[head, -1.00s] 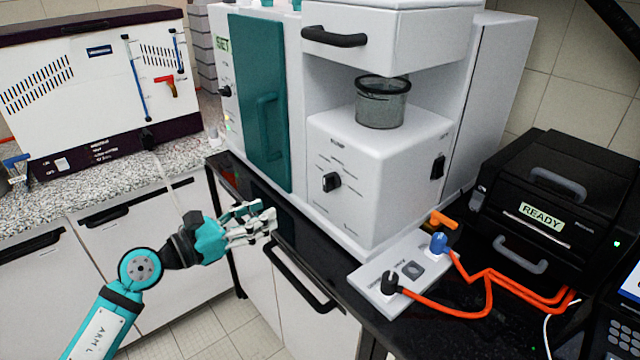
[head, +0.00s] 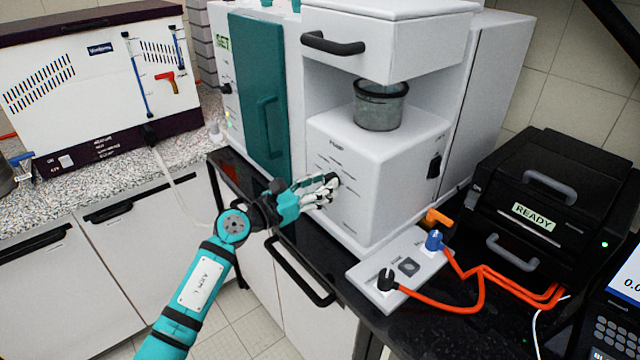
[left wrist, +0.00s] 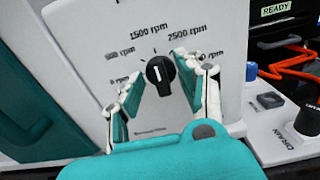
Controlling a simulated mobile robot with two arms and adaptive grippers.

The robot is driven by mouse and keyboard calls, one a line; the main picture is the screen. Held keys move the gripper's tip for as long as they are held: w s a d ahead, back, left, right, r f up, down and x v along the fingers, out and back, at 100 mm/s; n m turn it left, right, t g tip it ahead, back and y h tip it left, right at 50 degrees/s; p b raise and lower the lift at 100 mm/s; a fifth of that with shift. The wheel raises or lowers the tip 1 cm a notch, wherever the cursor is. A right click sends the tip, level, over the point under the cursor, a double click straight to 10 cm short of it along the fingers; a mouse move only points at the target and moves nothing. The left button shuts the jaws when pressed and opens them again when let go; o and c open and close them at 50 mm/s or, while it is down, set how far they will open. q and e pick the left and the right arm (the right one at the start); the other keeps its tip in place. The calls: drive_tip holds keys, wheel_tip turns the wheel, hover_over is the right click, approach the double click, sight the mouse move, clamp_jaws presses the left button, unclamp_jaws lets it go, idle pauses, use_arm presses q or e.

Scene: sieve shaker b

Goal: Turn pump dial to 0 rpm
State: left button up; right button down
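The pump dial (left wrist: 160,76) is a black knob on the white pump panel (head: 375,215). In the left wrist view its white mark points up, slightly left, roughly toward the 1500 rpm label (left wrist: 148,30). The 0 rpm label (left wrist: 125,80) is at the lower left, partly covered by a finger. My left gripper (head: 328,188) is in front of the panel and mostly hides the dial in the head view. In the left wrist view its fingers (left wrist: 160,85) are apart, one on each side of the dial; contact cannot be told. My right gripper is not in view.
A glass jar (head: 380,106) stands on the pump housing, under an overhanging unit with a black handle (head: 334,43). A teal door (head: 262,100) is to the left. A socket box (head: 400,268) with a blue knob and orange cables lies at the lower right.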

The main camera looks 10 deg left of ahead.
use_arm(q)
drive_tip(key=shift+c, duration=0.3)
clamp_jaws()
drive_tip(key=n+p, duration=0.2)
drive_tip(key=n, duration=0.1)
drive_tip(key=shift+a+r+n+p, duration=0.1)
drive_tip(key=shift+r+n+p, duration=0.05)
drive_tip(key=shift+n+p, duration=0.2)
drive_tip(key=n+p, duration=0.3)
drive_tip(key=n, duration=0.2)
drive_tip(key=shift+w, duration=0.1)
drive_tip(key=shift+a+f+n+p, duration=0.1)
drive_tip(key=shift+f+n+p, duration=0.1)
drive_tip(key=shift+n+p, duration=1.6)
drive_tip(key=shift+f+n+p, duration=0.15)
drive_tip(key=shift+n+p, duration=0.45)
drive_tip(key=shift+n, duration=2.25)
